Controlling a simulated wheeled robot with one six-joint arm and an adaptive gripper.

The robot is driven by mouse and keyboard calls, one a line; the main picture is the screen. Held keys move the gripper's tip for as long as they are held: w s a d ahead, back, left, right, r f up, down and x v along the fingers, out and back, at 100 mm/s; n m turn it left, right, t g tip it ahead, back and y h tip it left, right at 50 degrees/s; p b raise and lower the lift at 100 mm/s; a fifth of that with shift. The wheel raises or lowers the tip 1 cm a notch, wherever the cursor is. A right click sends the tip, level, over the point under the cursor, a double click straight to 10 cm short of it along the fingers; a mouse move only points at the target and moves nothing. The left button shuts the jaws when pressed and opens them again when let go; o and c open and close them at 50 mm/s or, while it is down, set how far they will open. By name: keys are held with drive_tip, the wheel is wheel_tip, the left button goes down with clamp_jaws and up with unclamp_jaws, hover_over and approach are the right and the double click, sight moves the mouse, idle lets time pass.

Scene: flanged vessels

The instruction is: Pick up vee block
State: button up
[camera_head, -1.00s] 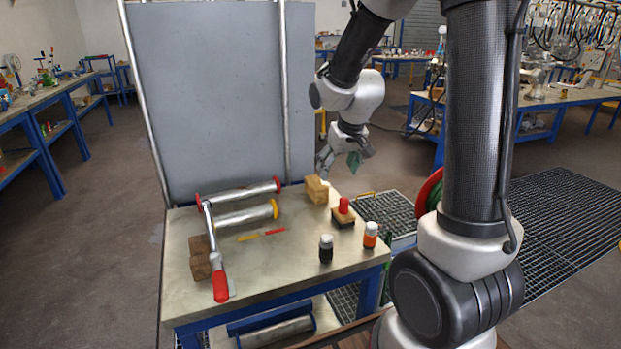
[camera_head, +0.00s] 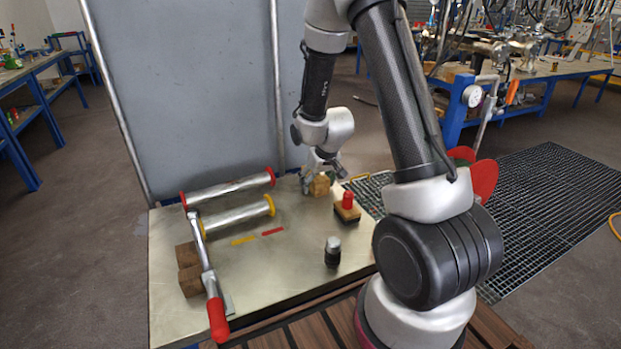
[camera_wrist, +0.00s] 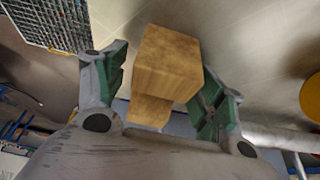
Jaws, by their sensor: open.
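A light wooden vee block (camera_head: 320,187) stands at the back right of the metal-topped table, partly hidden by my fingers in the head view. In the wrist view, the vee block (camera_wrist: 168,62) lies between the two green-padded fingers of my gripper (camera_wrist: 172,82). In the head view, my gripper (camera_head: 323,176) points down over the block. The block appears to rest on the table.
A red-topped wooden piece (camera_head: 347,206) stands just right of the block. A dark bottle (camera_head: 332,253) stands in front. A grey panel (camera_head: 190,90) rises behind.

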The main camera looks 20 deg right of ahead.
drive_tip(key=c, duration=1.2)
